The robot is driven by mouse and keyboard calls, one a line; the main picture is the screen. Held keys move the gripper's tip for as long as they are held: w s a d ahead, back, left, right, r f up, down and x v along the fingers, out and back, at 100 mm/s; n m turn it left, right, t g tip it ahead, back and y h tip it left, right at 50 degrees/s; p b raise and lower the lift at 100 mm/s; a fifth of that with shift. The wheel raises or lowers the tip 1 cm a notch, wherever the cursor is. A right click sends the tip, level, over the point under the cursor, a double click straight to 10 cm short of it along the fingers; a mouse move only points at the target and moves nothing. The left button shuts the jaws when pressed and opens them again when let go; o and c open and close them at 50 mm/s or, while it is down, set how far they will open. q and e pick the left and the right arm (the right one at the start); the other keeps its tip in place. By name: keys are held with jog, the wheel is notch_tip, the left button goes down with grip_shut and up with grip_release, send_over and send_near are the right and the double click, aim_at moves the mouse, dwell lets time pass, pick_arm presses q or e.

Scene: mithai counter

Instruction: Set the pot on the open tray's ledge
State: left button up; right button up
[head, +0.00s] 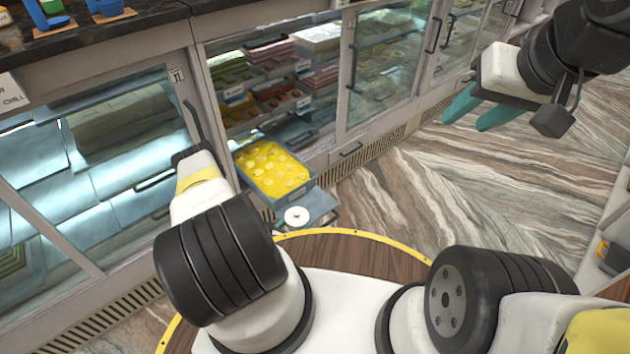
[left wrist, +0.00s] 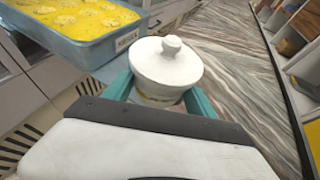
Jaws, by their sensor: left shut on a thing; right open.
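A small white lidded pot (left wrist: 167,65) with a round knob is between the teal fingers of my left gripper (left wrist: 160,96), which is shut on it. The pot looks upright. In the head view its lid (head: 296,216) shows in front of the pulled-out blue-grey tray (head: 303,187) of yellow sweets, over a blue-grey ledge (head: 318,203). I cannot tell whether the pot's base touches the ledge, as its underside is hidden. The tray (left wrist: 98,50) also stands beyond and left of the pot in the left wrist view. My right gripper (head: 470,112) is open and empty at upper right.
A glass-fronted counter (head: 375,60) with sweets inside runs along the left and back. A dark countertop (head: 130,28) holds blue cups. The striped stone floor (head: 420,185) is clear on the right. A shelf unit (head: 612,230) stands at the right edge.

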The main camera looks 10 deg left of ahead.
pick_arm(q)
send_over(306, 207)
jog(key=s, duration=0.2)
jog(key=shift+s+d+f, duration=0.15)
jog(key=shift+d+f, duration=0.15)
jog(key=shift+f, duration=2)
jog(key=shift+f, duration=0.1)
jog(key=o, duration=1.7)
jog(key=shift+c, duration=0.2)
